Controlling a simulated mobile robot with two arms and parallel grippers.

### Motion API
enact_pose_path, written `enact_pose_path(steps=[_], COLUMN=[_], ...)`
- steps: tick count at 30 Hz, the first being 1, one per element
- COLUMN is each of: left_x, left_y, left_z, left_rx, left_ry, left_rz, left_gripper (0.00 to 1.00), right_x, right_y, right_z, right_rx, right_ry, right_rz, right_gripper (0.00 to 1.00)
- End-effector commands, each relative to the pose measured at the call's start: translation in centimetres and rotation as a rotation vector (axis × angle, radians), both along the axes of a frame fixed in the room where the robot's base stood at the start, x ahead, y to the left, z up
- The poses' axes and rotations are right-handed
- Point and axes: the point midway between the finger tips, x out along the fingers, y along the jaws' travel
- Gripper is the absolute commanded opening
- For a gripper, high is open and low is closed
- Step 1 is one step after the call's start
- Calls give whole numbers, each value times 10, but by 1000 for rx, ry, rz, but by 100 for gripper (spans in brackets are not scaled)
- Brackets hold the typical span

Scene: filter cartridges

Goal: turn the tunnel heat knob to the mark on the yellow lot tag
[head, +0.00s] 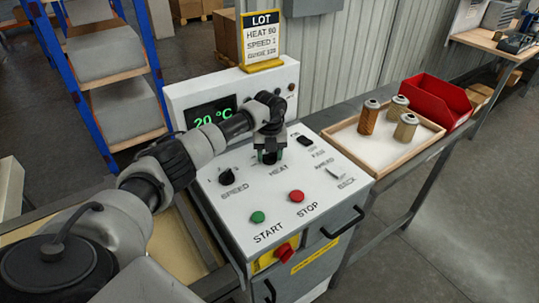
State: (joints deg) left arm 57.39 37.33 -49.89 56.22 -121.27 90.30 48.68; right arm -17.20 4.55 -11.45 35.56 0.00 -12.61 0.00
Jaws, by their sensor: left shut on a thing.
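My left gripper (269,157) points down onto the control panel (225,207), just above the HEAT label. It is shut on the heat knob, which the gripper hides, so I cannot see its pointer. The yellow lot tag (262,43) stands on top of the panel's back box; it reads LOT, a HEAT line that looks like 80 or 90, a SPEED line and a small third line. The green display (211,114) shows 20 °C, partly behind my left arm. My right gripper is not in view.
The panel also carries the speed knob (227,174), green start button (257,217), red stop button (297,196), fan switch (305,141) and a lever (334,173). A wooden tray (372,163) with three cartridges and a red bin (438,100) stand at right.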

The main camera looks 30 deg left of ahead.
Motion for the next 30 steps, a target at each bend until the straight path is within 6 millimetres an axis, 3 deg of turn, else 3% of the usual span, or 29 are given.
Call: enact_pose_path(steps=[30], left_x=[1], left_y=[-1], left_z=[0], left_rx=[1], left_ry=[-2], left_rz=[-932], left_gripper=[25], right_x=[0], right_y=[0], right_z=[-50], right_rx=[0], right_ry=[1], right_rz=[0], right_gripper=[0])
